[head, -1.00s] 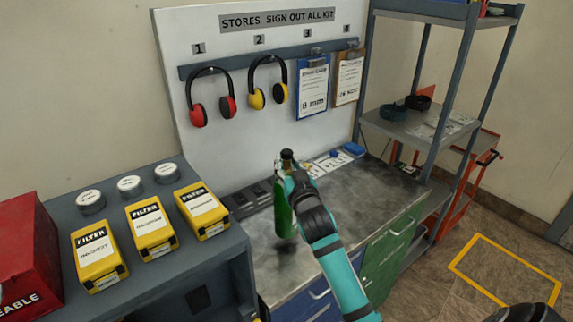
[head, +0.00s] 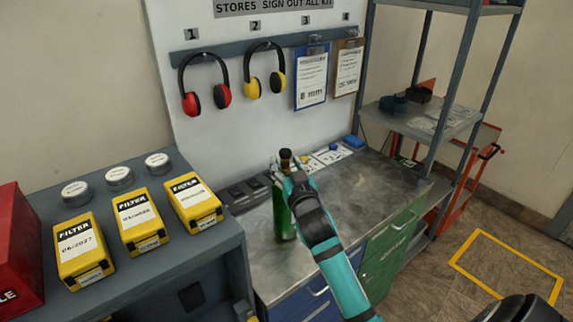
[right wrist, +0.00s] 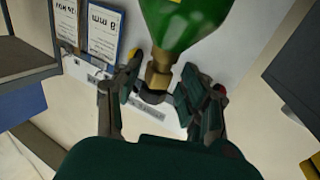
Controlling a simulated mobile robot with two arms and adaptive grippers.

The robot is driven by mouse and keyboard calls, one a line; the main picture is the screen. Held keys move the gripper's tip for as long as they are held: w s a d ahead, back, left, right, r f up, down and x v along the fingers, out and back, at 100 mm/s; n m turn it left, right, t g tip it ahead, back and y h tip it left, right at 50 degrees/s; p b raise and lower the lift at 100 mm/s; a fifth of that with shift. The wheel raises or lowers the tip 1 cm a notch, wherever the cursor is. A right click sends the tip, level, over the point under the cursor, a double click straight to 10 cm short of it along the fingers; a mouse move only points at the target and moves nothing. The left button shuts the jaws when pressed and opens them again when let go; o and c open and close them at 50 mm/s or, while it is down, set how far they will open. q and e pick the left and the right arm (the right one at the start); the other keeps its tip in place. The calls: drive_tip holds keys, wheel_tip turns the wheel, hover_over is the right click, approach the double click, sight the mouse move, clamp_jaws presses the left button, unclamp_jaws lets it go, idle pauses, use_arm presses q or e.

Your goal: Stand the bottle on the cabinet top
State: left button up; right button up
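The green bottle (head: 284,218) has a brass neck and a dark top. In the head view it is upright, its base appearing to rest on the grey cabinet top (head: 355,195). My right gripper (head: 284,172) is at its neck, hiding part of its upper right side. In the right wrist view the bottle (right wrist: 186,20) and its brass neck lie between my right gripper's fingers (right wrist: 160,82). The fingers are spread, with small gaps showing on both sides of the neck. My left gripper is not in view.
Dark trays (head: 248,193) lie left of the bottle, and cards (head: 325,158) lie behind it. Yellow filter boxes (head: 140,222) stand on the grey unit at left. A backboard with ear defenders (head: 205,85) rises behind. The cabinet top's right part is clear.

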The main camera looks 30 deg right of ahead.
drive_tip(key=shift+o, duration=0.2)
drive_tip(key=shift+r, duration=0.1)
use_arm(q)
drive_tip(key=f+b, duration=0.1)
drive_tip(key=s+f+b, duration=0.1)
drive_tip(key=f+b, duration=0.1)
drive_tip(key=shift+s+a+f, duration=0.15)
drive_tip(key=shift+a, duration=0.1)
use_arm(e)
drive_tip(key=v, duration=1.1)
drive_tip(key=shift+s, duration=0.4)
